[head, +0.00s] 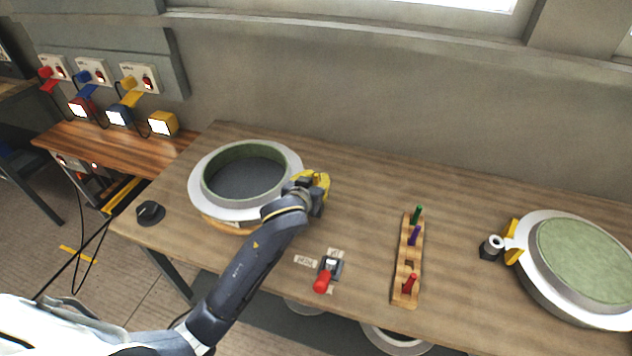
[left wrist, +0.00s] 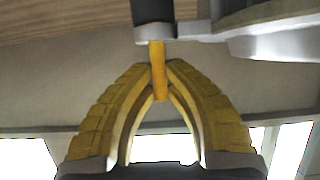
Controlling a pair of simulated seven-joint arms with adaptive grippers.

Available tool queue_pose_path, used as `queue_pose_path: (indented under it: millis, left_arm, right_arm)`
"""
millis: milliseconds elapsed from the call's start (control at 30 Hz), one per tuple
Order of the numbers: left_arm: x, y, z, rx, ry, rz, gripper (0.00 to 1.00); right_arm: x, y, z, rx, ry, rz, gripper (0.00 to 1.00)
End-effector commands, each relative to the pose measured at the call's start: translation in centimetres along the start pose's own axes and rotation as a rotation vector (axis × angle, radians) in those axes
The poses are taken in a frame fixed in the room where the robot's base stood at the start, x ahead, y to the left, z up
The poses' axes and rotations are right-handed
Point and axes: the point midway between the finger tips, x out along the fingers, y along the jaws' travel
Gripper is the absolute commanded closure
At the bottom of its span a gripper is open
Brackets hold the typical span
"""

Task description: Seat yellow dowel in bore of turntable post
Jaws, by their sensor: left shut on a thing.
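My left gripper (head: 318,188) is at the right edge of the left turntable (head: 246,185). Its yellow fingers (left wrist: 159,70) are shut on the yellow dowel (left wrist: 157,52) in the left wrist view. The dowel lines up with the dark turntable post (left wrist: 153,12), and its far end meets the post's pale rim. I cannot tell whether that end is inside the bore or only against it. In the head view the gripper hides the dowel and this post. My right gripper is not in view.
A wooden rack (head: 403,290) holds green, purple and red dowels, with one empty slot. A red-handled switch (head: 324,277) stands in front of the gripper. A second turntable (head: 585,262) with its own post (head: 491,247) is at the right. A black knob (head: 150,212) is at the left edge.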

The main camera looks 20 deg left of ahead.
Motion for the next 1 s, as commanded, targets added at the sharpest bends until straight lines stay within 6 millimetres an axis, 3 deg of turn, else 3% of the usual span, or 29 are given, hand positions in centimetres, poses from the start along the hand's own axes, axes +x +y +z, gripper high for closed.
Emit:
queue_pose_path:
  millis: [533, 567, 733, 1000]
  left_arm:
    - [0.38, 0.01, 0.96, 0.000, 0.000, 0.000, 1.00]
    - [0.39, 0.00, 0.98, 0.000, 0.000, 0.000, 0.87]
    - [0.38, 0.00, 0.93, 0.000, 0.000, 0.000, 0.67]
    - [0.35, 0.00, 0.84, 0.000, 0.001, 0.000, 0.66]
  right_arm:
    - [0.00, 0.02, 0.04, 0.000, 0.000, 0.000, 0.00]
    - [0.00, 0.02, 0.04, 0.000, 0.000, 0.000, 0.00]
    - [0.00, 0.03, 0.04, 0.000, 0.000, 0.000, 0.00]
    - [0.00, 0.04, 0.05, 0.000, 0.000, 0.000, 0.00]
